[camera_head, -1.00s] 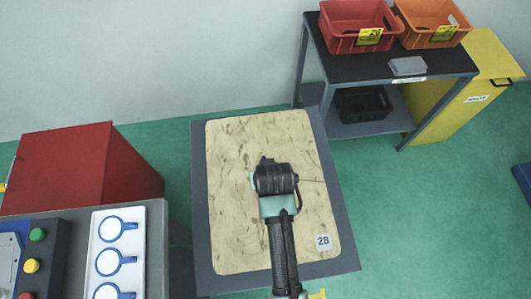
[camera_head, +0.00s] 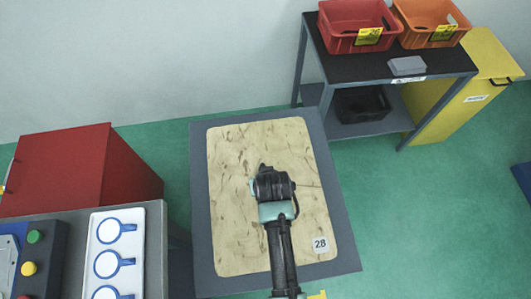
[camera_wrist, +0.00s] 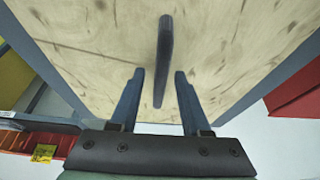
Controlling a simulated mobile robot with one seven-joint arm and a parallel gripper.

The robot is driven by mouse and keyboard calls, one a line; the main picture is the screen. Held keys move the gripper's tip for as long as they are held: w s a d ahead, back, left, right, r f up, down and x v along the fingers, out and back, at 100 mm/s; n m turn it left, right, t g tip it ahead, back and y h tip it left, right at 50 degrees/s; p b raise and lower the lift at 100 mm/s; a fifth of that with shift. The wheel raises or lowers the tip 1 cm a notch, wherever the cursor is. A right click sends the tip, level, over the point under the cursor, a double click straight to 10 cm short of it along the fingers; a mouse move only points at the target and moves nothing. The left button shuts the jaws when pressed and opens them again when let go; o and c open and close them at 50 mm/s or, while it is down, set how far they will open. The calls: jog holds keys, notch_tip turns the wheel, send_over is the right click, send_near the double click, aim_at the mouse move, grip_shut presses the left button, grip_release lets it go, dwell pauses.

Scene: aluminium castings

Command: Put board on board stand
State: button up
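The board (camera_head: 235,215) is a pale, stained wooden panel with a "28" label near its lower right corner. It lies flat over the grey board stand (camera_head: 202,272), whose dark top shows as a margin around it. My gripper (camera_wrist: 160,72) is above the middle of the board, pointing down at it. In the wrist view its two fingers are spread, with the board's dark bar handle (camera_wrist: 164,50) between them and a gap on each side. In the head view my wrist hides the handle and fingertips.
A red cabinet (camera_head: 60,170) and a grey bench with a button panel (camera_head: 35,260) stand at left. At the back right are a shelf table (camera_head: 345,65) with red and orange crates and a yellow cabinet (camera_head: 465,85). Green floor is open at right.

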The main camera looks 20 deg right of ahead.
jog(key=shift+r, duration=0.1)
jog(key=p+v, duration=0.2)
jog(key=v, duration=1)
jog(key=w+a+r+t, duration=0.1)
jog(key=w+r+t, duration=0.35)
jog(key=r, duration=0.55)
jog(key=w+a+r+n+t+h, duration=0.1)
jog(key=w+a+r+t, duration=0.15)
jog(key=w+r, duration=0.55)
jog(key=w+r+t, duration=0.4)
jog(key=r, duration=0.8)
jog(key=s+a+r+n+t, duration=0.1)
jog(key=a+r+t, duration=0.15)
jog(key=r, duration=0.55)
jog(key=s+a+r+t, duration=0.1)
jog(key=r+t, duration=0.2)
jog(key=r, duration=0.5)
jog(key=s+a+r+t+y, duration=0.1)
jog(key=s+a+r+t, duration=0.1)
jog(key=s+r, duration=0.3)
jog(key=s+a+r+n+t+y, duration=0.1)
jog(key=s+r+t, duration=0.3)
jog(key=r, duration=0.9)
jog(key=shift+s+a+r+t, duration=0.35)
jog(key=shift+s+a, duration=0.3)
